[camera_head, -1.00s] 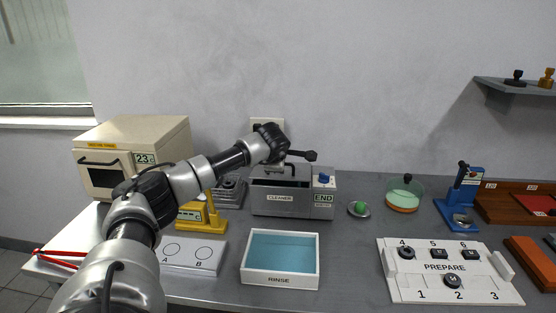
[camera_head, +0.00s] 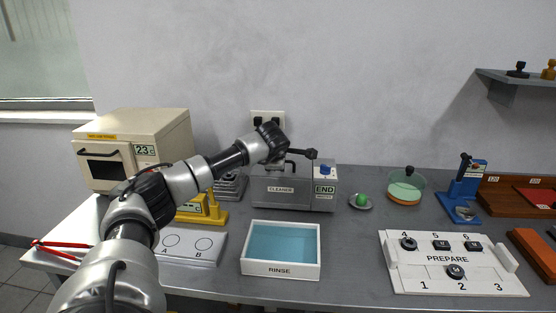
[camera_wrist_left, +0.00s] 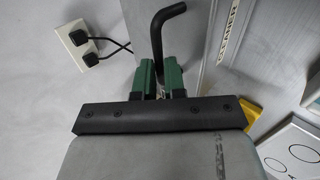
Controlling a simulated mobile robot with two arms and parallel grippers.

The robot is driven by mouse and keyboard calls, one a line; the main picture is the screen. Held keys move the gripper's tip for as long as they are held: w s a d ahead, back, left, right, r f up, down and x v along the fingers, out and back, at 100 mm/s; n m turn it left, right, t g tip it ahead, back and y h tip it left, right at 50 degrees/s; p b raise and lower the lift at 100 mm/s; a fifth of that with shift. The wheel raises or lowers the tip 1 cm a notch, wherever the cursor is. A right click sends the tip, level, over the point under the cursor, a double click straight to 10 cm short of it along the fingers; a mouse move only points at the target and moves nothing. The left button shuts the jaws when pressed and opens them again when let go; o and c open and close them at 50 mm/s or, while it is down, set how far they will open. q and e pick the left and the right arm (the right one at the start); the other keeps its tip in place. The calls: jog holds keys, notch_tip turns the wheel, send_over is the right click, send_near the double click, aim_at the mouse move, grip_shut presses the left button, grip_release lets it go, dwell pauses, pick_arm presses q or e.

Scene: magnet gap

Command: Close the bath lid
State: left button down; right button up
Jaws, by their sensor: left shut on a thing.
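The bath is a grey metal box labelled CLEANER (camera_head: 300,201), against the wall at the middle of the bench. My left arm comes in from the left and its wrist is above the bath. In the left wrist view my left gripper (camera_wrist_left: 159,75), with green fingers, is shut on a black bent handle rod (camera_wrist_left: 157,35). The grey lid surface (camera_wrist_left: 192,50) lies under the fingers. It looks low over the bath, but my wrist hides part of it, so I cannot tell whether it is fully down. My right gripper is not in view.
A blue knob (camera_head: 325,169) tops the END panel at the bath's right. The white RINSE tray (camera_head: 281,269) stands in front, and a yellow device (camera_head: 205,211) to the left. A wall socket (camera_head: 267,118) with black plugs is behind. A green ball on a dish (camera_head: 361,200) is at right.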

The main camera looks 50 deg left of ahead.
pick_arm(q)
jog(key=c, duration=1.2)
grip_release()
jog(key=shift+s+d+f+g, duration=0.2)
jog(key=shift+f+g, duration=0.05)
jog(key=shift+f, duration=0.35)
jog(key=shift+s+d+f+g, duration=0.15)
jog(key=shift+s+f+g, duration=0.1)
jog(key=shift+f, duration=0.35)
jog(key=shift+r, duration=0.1)
jog(key=shift+a+r+b+v, duration=0.15)
jog(key=shift+b+v, duration=0.15)
jog(key=shift+v, duration=2.5)
jog(key=shift+a+r+b+v, duration=0.1)
jog(key=shift+b+v, duration=0.2)
jog(key=shift+v, duration=2.5)
jog(key=shift+w+f, duration=0.15)
